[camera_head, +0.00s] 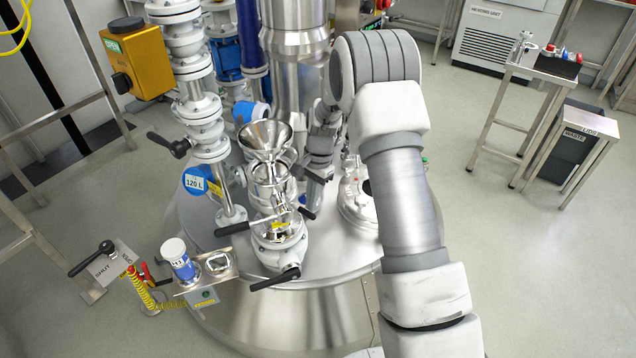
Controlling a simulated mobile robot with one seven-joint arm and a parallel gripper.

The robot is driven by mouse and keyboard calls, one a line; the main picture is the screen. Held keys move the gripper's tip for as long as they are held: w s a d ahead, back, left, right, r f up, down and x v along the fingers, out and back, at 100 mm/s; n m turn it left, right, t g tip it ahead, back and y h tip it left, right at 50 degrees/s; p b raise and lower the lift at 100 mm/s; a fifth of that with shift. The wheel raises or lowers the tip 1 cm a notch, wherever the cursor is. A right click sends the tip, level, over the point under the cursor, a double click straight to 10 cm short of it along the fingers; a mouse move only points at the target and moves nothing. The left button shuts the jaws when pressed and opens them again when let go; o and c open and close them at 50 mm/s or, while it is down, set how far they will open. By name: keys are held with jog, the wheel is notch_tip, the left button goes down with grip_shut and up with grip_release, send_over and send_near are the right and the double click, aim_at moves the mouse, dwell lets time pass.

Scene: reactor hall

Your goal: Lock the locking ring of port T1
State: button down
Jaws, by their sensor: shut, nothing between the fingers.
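A metal funnel (265,138) stands upright on a clamped port assembly (272,185) on the steel vessel lid, left of my arm. Lower on that assembly is a white flanged valve (279,245) with a yellow tag and black handles. No T1 label can be read, so I cannot tell for certain which ring is the port's locking ring or whether it is locked. My gripper (312,190) points down just right of the funnel assembly. It is shut and empty. Its fingertips are small and partly hidden, and I cannot tell whether they touch the assembly.
A white round port (357,192) sits right of my gripper, partly behind my arm. White piping (205,120) with a 120 L tag rises at left. A small steel tray (205,268) holds a blue-and-white container (178,258).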

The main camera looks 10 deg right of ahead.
jog(key=shift+s, duration=0.1)
notch_tip(320, 180, up, 18)
jog(key=w+d+f+p, duration=0.1)
jog(key=w+d+p, duration=0.1)
jog(key=d+p, duration=0.1)
jog(key=s+r+n+t+p, duration=0.2)
jog(key=s+r, duration=0.3)
jog(key=r, duration=0.6)
jog(key=s+r+n+t+h+p, duration=0.1)
jog(key=s+r, duration=0.5)
jog(key=s, duration=0.7)
jog(key=s+r+n+t+p, duration=0.4)
jog(key=s+r+n+p, duration=0.1)
jog(key=s, duration=0.8)
jog(key=r+n, duration=0.1)
jog(key=n, duration=0.1)
jog(key=shift+d+r+n+h, duration=0.25)
jog(key=shift+r+n+h, duration=0.05)
jog(key=shift+r+h, duration=0.1)
jog(key=shift+s+a, duration=0.1)
jog(key=shift+s, duration=0.05)
